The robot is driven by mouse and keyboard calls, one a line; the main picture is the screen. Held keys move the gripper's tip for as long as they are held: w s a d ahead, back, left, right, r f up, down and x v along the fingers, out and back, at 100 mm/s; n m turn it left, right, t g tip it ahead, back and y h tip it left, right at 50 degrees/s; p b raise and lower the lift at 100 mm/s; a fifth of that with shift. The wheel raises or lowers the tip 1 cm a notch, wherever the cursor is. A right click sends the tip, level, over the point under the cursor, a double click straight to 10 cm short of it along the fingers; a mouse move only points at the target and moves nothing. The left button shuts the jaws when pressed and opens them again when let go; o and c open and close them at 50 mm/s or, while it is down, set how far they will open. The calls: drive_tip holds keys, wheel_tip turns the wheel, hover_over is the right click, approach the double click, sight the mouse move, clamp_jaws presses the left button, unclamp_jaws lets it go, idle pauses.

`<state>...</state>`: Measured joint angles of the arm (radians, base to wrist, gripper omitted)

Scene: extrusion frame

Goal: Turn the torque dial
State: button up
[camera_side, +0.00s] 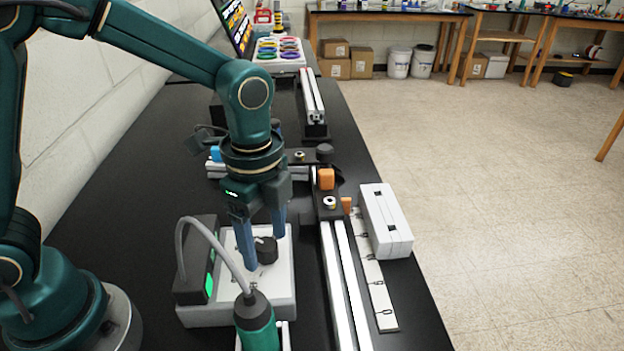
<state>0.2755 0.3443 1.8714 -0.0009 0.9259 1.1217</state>
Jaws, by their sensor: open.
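The torque dial (266,250) is a small black knob on top of a white control box (283,290). My gripper (264,250) points down over the box, with its two blue fingers apart. One finger is at the left of the dial and the other is at its right and behind it. The fingertips are at about the dial's height; I cannot tell whether they touch it. A black unit with a green display (209,283) stands on the left part of the box.
A green screwdriver (256,322) with a grey cable stands in front of the box. Aluminium extrusions (345,290) lie to the right, with an orange block (326,179) at the joint. A white case (386,222) sits near the table's right edge. Bare black table (130,195) lies left.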

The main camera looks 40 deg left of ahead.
clamp_jaws()
drive_tip(key=shift+n, duration=0.4)
drive_tip(key=n, duration=2)
idle(0.4)
